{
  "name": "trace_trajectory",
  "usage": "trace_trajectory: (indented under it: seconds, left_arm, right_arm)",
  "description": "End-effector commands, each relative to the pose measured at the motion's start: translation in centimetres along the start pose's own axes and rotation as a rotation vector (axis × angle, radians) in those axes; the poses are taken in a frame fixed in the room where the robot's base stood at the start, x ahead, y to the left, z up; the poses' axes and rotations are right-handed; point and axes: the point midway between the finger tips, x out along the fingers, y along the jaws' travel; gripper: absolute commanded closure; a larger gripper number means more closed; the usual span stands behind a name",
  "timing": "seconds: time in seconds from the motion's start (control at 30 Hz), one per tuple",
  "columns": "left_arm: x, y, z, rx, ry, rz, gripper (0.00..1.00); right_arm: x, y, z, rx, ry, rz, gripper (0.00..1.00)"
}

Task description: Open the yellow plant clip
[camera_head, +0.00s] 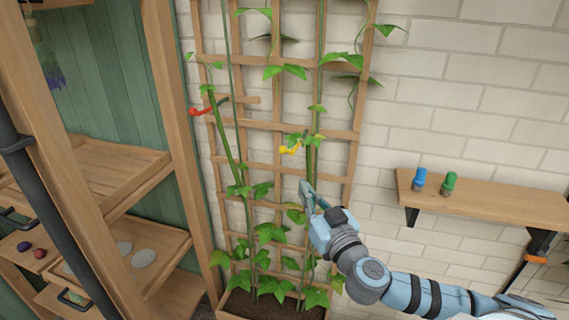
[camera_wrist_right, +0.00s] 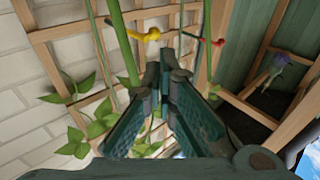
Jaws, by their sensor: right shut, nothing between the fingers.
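The yellow plant clip (camera_head: 290,148) sits on a green stem at the trellis (camera_head: 278,125), right of its middle. It also shows at the top of the right wrist view (camera_wrist_right: 146,35), beside a thick stem. I cannot tell whether the clip is open or shut. My right gripper (camera_head: 306,188) is below the clip, apart from it, pointing up at the trellis. Its fingers are together and empty in the right wrist view (camera_wrist_right: 165,75). A red clip (camera_head: 199,111) sits higher and to the left on the trellis. My left gripper is not in view.
Climbing plants with leaves cover the trellis, rising from a wooden planter (camera_head: 232,312). A wooden shelf (camera_head: 490,200) on the right wall holds a blue pot-like item (camera_head: 419,180) and a green one (camera_head: 448,184). A wooden rack (camera_head: 170,120) stands at left.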

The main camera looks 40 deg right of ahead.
Motion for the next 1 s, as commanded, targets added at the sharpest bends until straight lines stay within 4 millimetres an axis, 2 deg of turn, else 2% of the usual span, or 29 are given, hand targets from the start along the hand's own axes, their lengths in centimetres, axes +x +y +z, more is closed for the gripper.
trace_trajectory:
  seconds: [0.2,0.4,0.6,0.77,1.0]
  left_arm:
    - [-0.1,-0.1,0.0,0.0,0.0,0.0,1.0]
    - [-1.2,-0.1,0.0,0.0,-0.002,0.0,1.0]
    - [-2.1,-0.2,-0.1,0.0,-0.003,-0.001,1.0]
    - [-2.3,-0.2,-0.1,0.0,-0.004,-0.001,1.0]
    - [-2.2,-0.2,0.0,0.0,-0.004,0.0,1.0]
  right_arm:
    - [4.2,0.0,-0.2,0.007,0.004,0.002,1.0]
    - [8.6,-0.1,-0.2,0.007,-0.001,0.002,1.0]
    - [11.9,-0.1,-0.2,0.004,-0.002,0.0,1.0]
    - [13.0,-0.1,0.0,0.002,-0.002,-0.002,1.0]
    - [13.0,-0.1,0.1,0.001,-0.003,-0.003,1.0]
